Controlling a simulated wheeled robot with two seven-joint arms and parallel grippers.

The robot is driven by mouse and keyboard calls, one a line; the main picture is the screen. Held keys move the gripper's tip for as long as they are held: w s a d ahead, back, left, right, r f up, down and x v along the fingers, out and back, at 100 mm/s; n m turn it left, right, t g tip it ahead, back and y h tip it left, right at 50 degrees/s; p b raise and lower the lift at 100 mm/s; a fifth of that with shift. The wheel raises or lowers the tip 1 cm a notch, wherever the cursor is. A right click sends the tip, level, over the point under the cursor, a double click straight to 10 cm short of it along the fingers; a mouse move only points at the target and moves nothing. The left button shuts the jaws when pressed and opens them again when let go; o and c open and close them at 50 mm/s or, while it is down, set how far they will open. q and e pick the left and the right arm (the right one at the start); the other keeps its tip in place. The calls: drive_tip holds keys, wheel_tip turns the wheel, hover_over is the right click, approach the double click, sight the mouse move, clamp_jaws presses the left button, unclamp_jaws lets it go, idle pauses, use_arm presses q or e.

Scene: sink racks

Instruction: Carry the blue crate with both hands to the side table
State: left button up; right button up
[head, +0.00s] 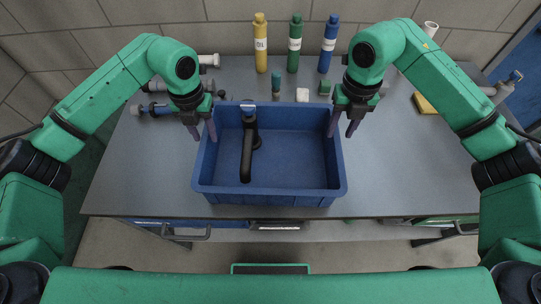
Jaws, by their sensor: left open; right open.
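The blue crate (295,190) stands on the grey bench in the middle of the head view. A black pipe-like part (247,160) lies inside it on the left; the rest of its floor looks bare. My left gripper (204,134) is open at the crate's left wall, near the back corner, with its fingers about the rim. My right gripper (342,130) is open at the right wall, likewise near the back corner. I cannot tell whether the fingers touch the walls. No side table can be made out.
Yellow (261,45), green (295,45) and blue (329,45) bottles stand behind the crate by the wall. Grey fittings (155,109) lie at back left. A yellow sponge-like block (424,103) lies at right. The bench (410,170) is clear right of the crate.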

use_arm(q)
drive_tip(key=f, duration=0.9)
drive_tip(key=shift+s+f, duration=0.2)
use_arm(e)
hover_over(326, 165)
drive_tip(key=f, duration=0.9)
drive_tip(key=shift+w+d+f, duration=0.15)
drive_tip(key=shift+w+f, duration=0.05)
drive_tip(key=shift+f, duration=0.05)
use_arm(q)
drive_tip(key=shift+w+f, duration=0.1)
drive_tip(key=shift+f, duration=0.4)
use_arm(e)
drive_tip(key=shift+w+f, duration=0.1)
drive_tip(key=shift+f, duration=0.4)
use_arm(q)
drive_tip(key=shift+c, duration=0.6)
use_arm(e)
drive_tip(key=shift+c, duration=0.6)
use_arm(q)
clamp_jaws()
use_arm(e)
clamp_jaws()
use_arm(q)
drive_tip(key=shift+d, duration=0.1)
use_arm(e)
drive_tip(key=shift+r, duration=0.1)
